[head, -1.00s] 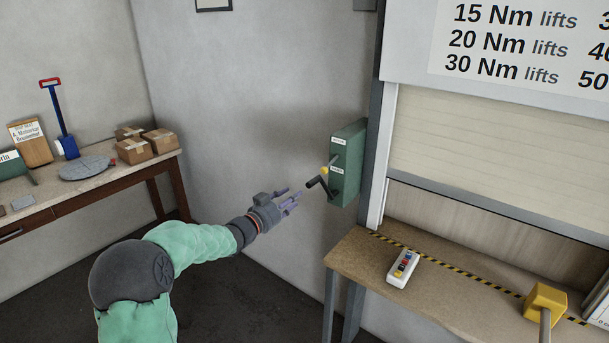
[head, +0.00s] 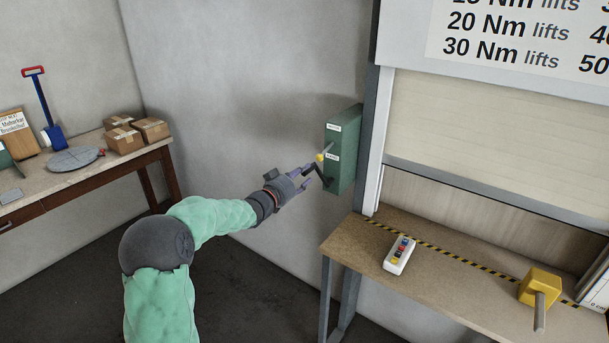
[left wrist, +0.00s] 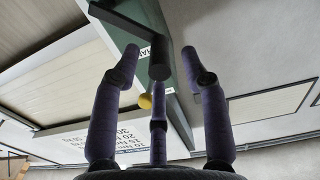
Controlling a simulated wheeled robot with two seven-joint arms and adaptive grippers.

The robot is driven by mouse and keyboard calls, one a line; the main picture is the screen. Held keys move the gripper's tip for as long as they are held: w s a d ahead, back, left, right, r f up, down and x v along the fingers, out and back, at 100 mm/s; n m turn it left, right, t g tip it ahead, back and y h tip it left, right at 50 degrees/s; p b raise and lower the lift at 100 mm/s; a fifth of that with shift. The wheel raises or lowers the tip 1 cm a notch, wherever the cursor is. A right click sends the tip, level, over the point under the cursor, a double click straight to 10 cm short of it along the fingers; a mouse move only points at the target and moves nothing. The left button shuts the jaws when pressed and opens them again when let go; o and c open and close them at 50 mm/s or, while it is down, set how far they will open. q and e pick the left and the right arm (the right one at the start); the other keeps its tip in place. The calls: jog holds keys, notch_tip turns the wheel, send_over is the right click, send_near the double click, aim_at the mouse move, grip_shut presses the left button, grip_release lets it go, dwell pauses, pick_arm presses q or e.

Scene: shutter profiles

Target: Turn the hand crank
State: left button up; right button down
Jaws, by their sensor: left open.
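The hand crank (head: 313,169) sticks out from a green box (head: 345,150) on the wall beside the shutter. It has a dark arm and grip, and a yellow knob (head: 320,157) shows close by. My left gripper (head: 305,175) is at the crank's grip, with its fingers open. In the left wrist view, the dark crank grip (left wrist: 160,65) lies between the spread purple fingers (left wrist: 160,85), with the yellow knob (left wrist: 145,101) below it. I cannot tell whether a finger touches the grip. My right gripper is not in view.
A bench (head: 345,245) below the shutter (head: 490,125) holds a button pendant (head: 399,254) and a yellow block with a handle (head: 540,287). A table at the left holds cardboard boxes (head: 123,138) and a blue shovel (head: 54,137). The floor between is clear.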

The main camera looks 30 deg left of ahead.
pick_arm(q)
jog(key=shift+w+d, duration=0.1)
jog(key=shift+w, duration=0.8)
grip_shut()
jog(key=shift+r, duration=0.1)
